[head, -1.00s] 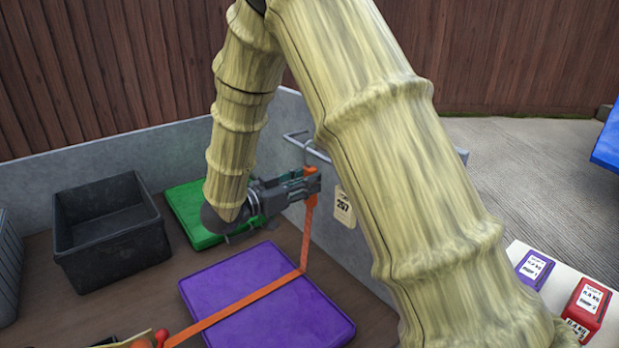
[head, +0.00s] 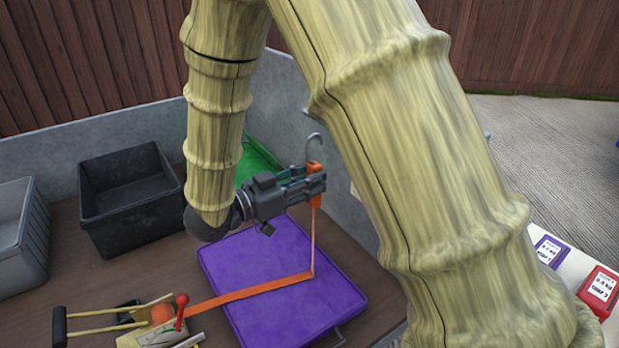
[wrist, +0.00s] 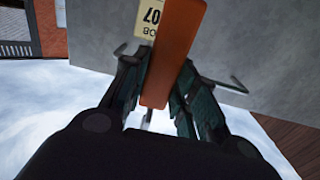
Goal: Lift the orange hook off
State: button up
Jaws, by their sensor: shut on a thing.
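The orange hook (head: 315,170) is upright in my gripper (head: 316,186), with its curved metal tip bare above the jaws. My gripper is shut on its orange body, which also shows between the fingers in the wrist view (wrist: 172,55). An orange strap (head: 250,291) runs from the hook down to the purple case (head: 262,262) and across its top to a ratchet (head: 160,316) at the lower left. In the wrist view, parts of a metal bar (wrist: 238,85) show beside the grey wall. In the head view my arm hides the bar; no contact with the hook shows.
A black bin (head: 125,212) and a grey bin (head: 18,245) stand at the left. A green case (head: 257,158) lies by the grey wall (head: 90,140), partly behind my arm. Purple and red labelled blocks (head: 600,290) stand at the far right.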

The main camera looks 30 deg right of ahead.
jog(key=shift+a, duration=0.1)
jog(key=a+p, duration=0.2)
jog(key=a, duration=0.5)
jog(key=shift+s+a, duration=0.3)
jog(key=shift+a, duration=0.1)
